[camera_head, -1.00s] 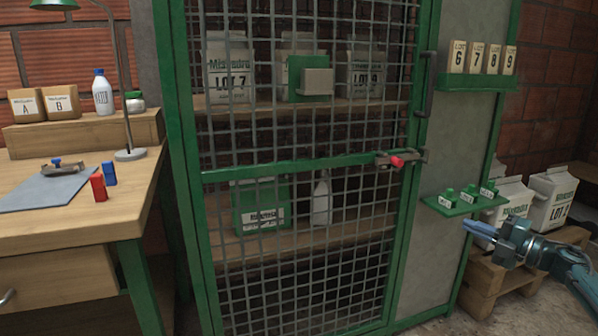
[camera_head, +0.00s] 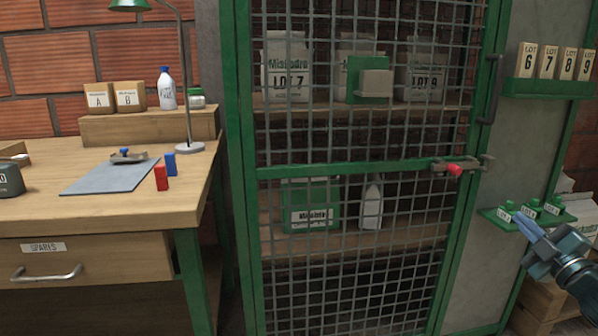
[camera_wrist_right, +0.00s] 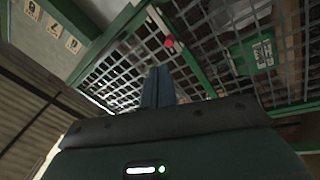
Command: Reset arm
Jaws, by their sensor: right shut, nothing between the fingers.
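My right gripper (camera_head: 527,232) is at the lower right of the head view, shut and empty. Its blue fingers point up and left, just in front of the small green shelf with several green knobs (camera_head: 531,207); I cannot tell whether it touches the shelf. In the right wrist view the closed fingers (camera_wrist_right: 157,88) point toward the mesh cage door. My left gripper is not in the head view.
The green-framed mesh cage (camera_head: 360,170) is closed, with a red-knobbed latch (camera_head: 455,169). Behind the mesh are lot bags and a green box (camera_head: 311,205). Numbered lot tags (camera_head: 547,62) sit upper right.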

